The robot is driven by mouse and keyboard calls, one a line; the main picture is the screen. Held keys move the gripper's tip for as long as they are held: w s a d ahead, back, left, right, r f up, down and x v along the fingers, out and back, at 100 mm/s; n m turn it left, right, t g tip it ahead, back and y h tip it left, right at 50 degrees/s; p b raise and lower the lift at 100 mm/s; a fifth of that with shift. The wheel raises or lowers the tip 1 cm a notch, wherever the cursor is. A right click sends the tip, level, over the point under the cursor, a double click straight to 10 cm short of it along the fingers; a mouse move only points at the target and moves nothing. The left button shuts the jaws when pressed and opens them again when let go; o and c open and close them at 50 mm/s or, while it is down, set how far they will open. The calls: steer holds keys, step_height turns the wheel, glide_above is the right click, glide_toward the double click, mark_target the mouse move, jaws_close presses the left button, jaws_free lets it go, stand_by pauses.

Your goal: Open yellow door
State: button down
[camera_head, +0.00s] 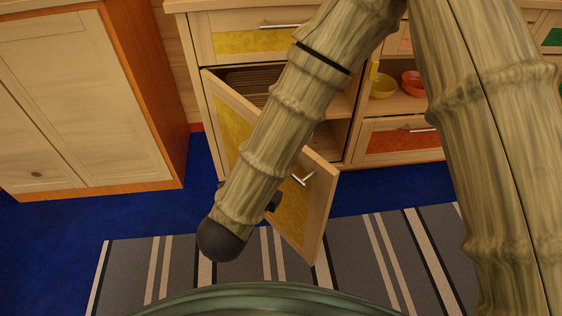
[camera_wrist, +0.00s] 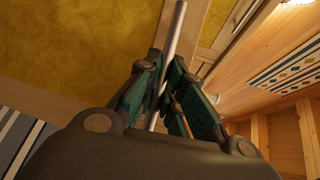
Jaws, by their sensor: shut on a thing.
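The yellow door (camera_head: 290,212) is a light wood frame with a yellow panel, under a drawer in the low cabinet. It stands ajar, swung out over the floor, with the cabinet inside partly visible behind it. Its silver bar handle (camera_head: 303,178) is near the free edge. In the wrist view the yellow panel (camera_wrist: 70,50) fills the upper left and the handle (camera_wrist: 176,30) runs between the fingers. My gripper (camera_wrist: 164,78) is shut on the handle. In the head view my arm hides much of the door and most of the gripper.
A yellow-fronted drawer (camera_head: 250,41) is shut above the opening. To the right are a shelf with a yellow bowl (camera_head: 383,87) and a red bowl (camera_head: 412,84), and a red-fronted drawer (camera_head: 390,140). A wood cupboard (camera_head: 80,100) stands left. A striped rug (camera_head: 380,260) covers clear floor.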

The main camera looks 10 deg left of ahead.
steer(key=shift+a+r, duration=0.1)
steer(key=shift+a, duration=0.1)
steer(key=c, duration=1.5)
jaws_free()
